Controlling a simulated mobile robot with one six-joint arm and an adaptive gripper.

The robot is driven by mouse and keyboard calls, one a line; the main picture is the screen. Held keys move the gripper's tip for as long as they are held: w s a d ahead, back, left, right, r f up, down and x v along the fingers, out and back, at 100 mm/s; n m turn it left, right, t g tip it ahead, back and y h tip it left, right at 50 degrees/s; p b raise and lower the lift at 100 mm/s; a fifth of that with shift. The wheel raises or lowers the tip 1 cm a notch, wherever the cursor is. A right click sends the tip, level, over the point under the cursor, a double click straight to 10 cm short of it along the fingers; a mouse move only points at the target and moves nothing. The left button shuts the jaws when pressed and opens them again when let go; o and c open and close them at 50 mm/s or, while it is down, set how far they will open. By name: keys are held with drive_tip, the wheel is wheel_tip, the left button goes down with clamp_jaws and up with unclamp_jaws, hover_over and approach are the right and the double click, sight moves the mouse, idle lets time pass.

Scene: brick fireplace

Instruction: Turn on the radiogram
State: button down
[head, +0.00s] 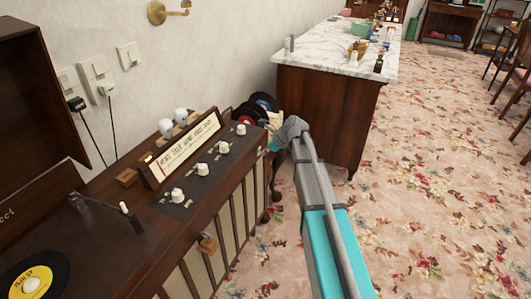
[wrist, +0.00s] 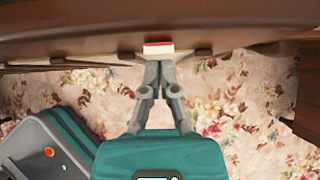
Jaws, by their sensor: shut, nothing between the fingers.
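The radiogram (head: 240,183) is a brown wooden cabinet on the left in the head view. Its top has a lit dial (head: 185,150), a row of several white knobs (head: 202,169) and a turntable with a black and yellow record (head: 38,282). In the wrist view, a small red and white block, which looks like a switch (wrist: 158,49), sits at the edge of the brown wood (wrist: 80,35). My gripper (wrist: 158,64) is shut and empty, its fingertips just below this block; whether they touch it I cannot tell. In the head view, my gripper (head: 266,150) is at the cabinet's right end, partly hidden.
A marble-topped counter (head: 325,57) with bottles stands behind my arm. Records (head: 247,114) lie between it and the radiogram. Plugs and cords (head: 78,106) hang from the left wall. Floral carpet (head: 435,150) is open on the right.

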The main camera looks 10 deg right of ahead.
drive_tip(key=shift+r+p, duration=0.4)
drive_tip(key=shift+r, duration=0.15)
drive_tip(key=shift+s+d+f, duration=0.1)
drive_tip(key=s+d+r+p, duration=0.5)
drive_tip(key=s+d, duration=0.1)
drive_tip(key=d, duration=0.3)
drive_tip(key=shift+s+d+r+p, duration=0.25)
drive_tip(key=shift+s+r+p, duration=0.05)
drive_tip(key=shift+s+r, duration=0.1)
idle(0.7)
